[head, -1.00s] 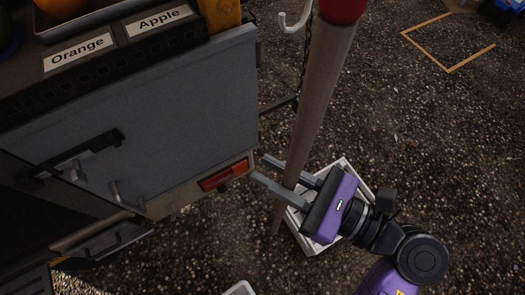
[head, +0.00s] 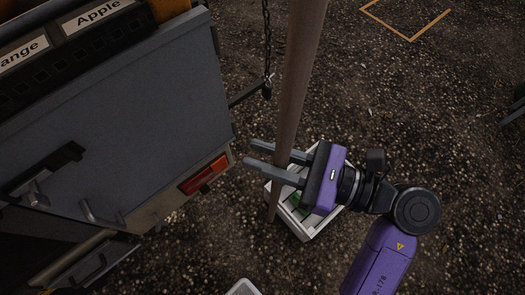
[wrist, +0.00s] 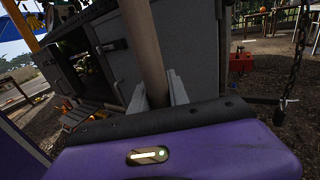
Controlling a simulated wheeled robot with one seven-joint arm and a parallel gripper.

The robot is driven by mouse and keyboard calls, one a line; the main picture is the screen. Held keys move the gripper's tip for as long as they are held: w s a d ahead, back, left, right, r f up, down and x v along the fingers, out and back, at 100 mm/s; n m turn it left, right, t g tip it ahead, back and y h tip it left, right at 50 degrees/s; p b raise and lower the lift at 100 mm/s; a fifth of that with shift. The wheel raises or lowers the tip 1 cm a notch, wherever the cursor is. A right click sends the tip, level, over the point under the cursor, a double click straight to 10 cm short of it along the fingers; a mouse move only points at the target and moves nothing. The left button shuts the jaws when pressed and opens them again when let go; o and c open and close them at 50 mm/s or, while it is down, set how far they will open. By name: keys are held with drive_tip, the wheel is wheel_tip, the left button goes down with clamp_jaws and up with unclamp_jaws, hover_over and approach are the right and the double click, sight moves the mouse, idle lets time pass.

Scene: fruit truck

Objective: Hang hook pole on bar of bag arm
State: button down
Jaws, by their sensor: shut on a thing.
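The hook pole (head: 300,75) is a long wooden pole, nearly upright and leaning slightly in the head view. Its top and hook are outside the head view. My gripper (head: 254,154) is shut around the pole's lower part, right of the truck's rear corner. In the wrist view the pole (wrist: 146,50) rises between the two fingers. A dark bar (head: 246,94) sticks out from the truck behind the pole, and a chain (head: 267,42) hangs near its end. I cannot tell whether this is the bag arm's bar. The chain also shows in the wrist view (wrist: 291,65).
The grey truck body (head: 130,110) with a red tail light (head: 203,174) stands close left of my gripper. A white crate (head: 305,232) lies on the ground below it. Gravel to the right is mostly clear, with a wooden frame outline (head: 411,39) at the back.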

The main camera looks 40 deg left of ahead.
drive_tip(key=c, duration=1.2)
unclamp_jaws()
drive_tip(key=shift+o, duration=0.2)
drive_tip(key=shift+d, duration=0.1)
drive_tip(key=v, duration=0.7)
drive_tip(key=shift+d+b, duration=0.25)
drive_tip(key=shift+b, duration=0.15)
drive_tip(key=shift+w, duration=0.1)
